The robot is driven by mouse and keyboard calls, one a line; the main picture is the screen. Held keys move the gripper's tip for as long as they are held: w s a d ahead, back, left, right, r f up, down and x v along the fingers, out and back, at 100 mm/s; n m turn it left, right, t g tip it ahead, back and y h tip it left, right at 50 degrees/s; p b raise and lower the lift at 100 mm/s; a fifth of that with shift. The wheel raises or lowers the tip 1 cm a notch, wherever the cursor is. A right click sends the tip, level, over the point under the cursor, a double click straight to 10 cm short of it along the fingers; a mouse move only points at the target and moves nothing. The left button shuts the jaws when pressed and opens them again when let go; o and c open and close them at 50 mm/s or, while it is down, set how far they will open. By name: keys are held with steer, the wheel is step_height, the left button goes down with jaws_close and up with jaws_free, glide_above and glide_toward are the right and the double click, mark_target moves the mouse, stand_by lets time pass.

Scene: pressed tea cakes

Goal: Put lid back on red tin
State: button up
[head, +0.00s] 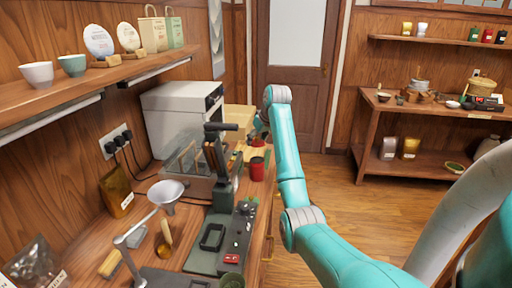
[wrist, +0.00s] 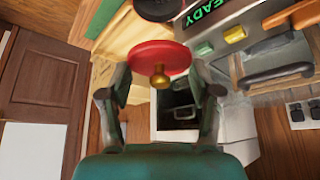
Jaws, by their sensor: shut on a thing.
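My gripper (wrist: 159,72) is shut on the red lid (wrist: 152,55), a round disc with a brass knob (wrist: 159,80), seen between the two fingers in the wrist view. In the head view my gripper (head: 261,130) is small and partly hidden by my arm, over the far part of the counter; a bit of red shows just below it. The red tin (head: 257,172) stands upright on the counter, below my gripper in the picture. The lid appears apart from the tin. I cannot make out the tin in the wrist view.
A black and green press (head: 222,190) stands close left of the tin, with a control box (head: 237,240) in front. A white oven-like box (head: 180,115) is behind. A funnel (head: 166,193) stands at left. The counter's right edge is close to the tin.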

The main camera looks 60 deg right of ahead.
steer(key=shift+f, duration=3.2)
steer(key=shift+f, duration=0.15)
steer(key=o, duration=1.2)
steer(key=shift+c, duration=0.2)
steer(key=shift+r, duration=3.55)
jaws_close()
